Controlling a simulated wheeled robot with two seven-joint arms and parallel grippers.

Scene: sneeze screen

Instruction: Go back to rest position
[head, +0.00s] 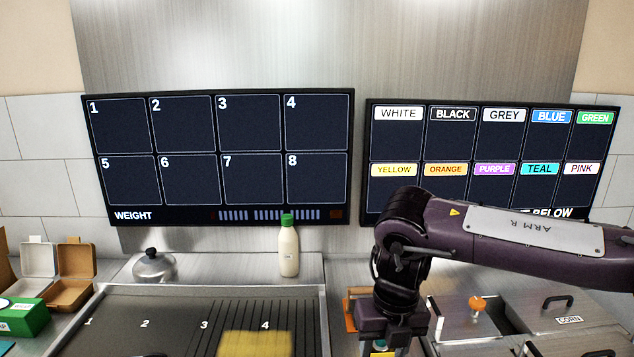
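My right arm (520,232), marked ARM R, comes in from the right and bends down at its dark wrist. My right gripper (385,340) points down at the bottom edge of the head view, in front of the counter between the griddle and the lidded bins. Its fingertips are cut off or hidden, so I cannot tell whether it is open or shut. A small teal and yellow item (380,346) shows just below it; I cannot tell if it is held. My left gripper is not in view.
A griddle (140,310) fills the lower left, with a blurred yellow block (254,344) at its front. A white bottle with green cap (288,250) and a metal dome (154,265) stand behind it. Open boxes (70,280) are left. Lidded bins (550,315) are right. Two screens (220,160) hang behind.

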